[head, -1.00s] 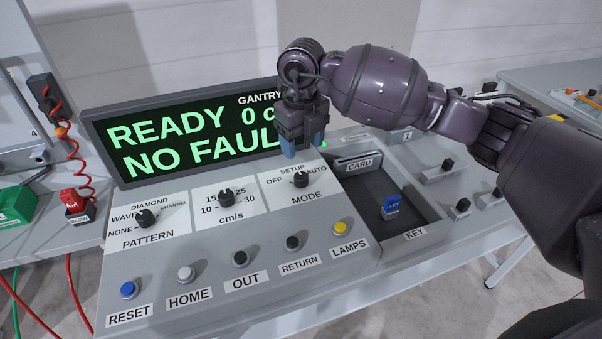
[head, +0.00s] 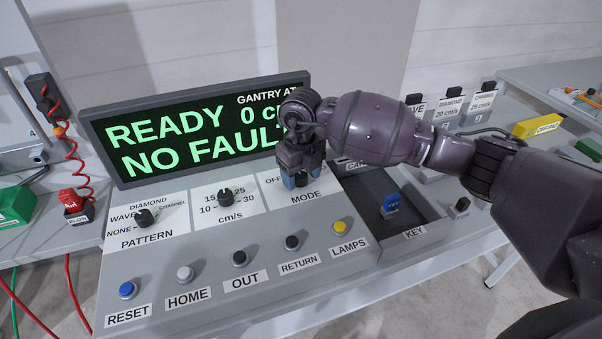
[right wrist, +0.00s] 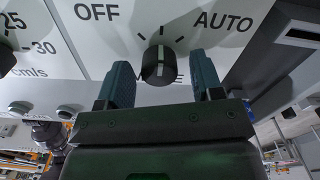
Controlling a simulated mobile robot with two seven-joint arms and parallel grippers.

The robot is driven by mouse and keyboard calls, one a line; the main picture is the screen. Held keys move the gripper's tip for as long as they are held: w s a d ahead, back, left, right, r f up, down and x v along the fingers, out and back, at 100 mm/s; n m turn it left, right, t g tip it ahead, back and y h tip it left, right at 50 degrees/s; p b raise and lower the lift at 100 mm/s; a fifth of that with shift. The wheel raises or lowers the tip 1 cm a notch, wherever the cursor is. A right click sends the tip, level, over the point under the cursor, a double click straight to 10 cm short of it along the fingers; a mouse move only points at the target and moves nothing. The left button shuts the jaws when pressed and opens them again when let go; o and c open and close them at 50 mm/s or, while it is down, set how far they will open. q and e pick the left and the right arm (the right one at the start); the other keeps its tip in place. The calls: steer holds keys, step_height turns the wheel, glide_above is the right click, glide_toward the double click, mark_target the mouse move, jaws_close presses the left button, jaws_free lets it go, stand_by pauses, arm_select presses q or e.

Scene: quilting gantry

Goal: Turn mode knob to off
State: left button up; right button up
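The black mode knob (head: 303,182) sits on the white MODE panel, partly hidden by my right gripper (head: 302,177) in the head view. In the right wrist view the knob (right wrist: 158,66) shows clearly, its white line pointing at the middle mark between OFF and AUTO. My right gripper (right wrist: 162,82) is open, with one blue finger on each side of the knob and a visible gap on both sides. The fingertips are close to the panel; whether they reach past the knob's front I cannot tell. My left gripper is not in view.
The speed knob (head: 226,198) and pattern knob (head: 145,218) stand to the left. Several push buttons, such as the yellow LAMPS button (head: 340,227), line the front. The display (head: 195,130) rises behind. A blue key (head: 391,205) stands in the recess at right.

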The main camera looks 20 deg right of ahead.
steer(key=c, duration=0.9)
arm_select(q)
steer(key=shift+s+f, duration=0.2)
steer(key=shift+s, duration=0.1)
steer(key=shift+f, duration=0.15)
arm_select(e)
steer(key=shift+n, duration=0.3)
steer(key=n+b, duration=0.2)
steer(key=n, duration=0.3)
steer(key=shift+d, duration=0.1)
steer(key=shift+n, duration=0.5)
steer(key=shift+n+b, duration=0.55)
steer(key=shift+n, duration=0.25)
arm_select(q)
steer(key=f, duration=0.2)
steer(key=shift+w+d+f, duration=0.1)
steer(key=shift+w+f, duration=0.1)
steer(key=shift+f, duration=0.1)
arm_select(e)
steer(key=shift+n, duration=0.3)
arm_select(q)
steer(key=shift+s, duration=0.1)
arm_select(e)
steer(key=shift+w, duration=0.1)
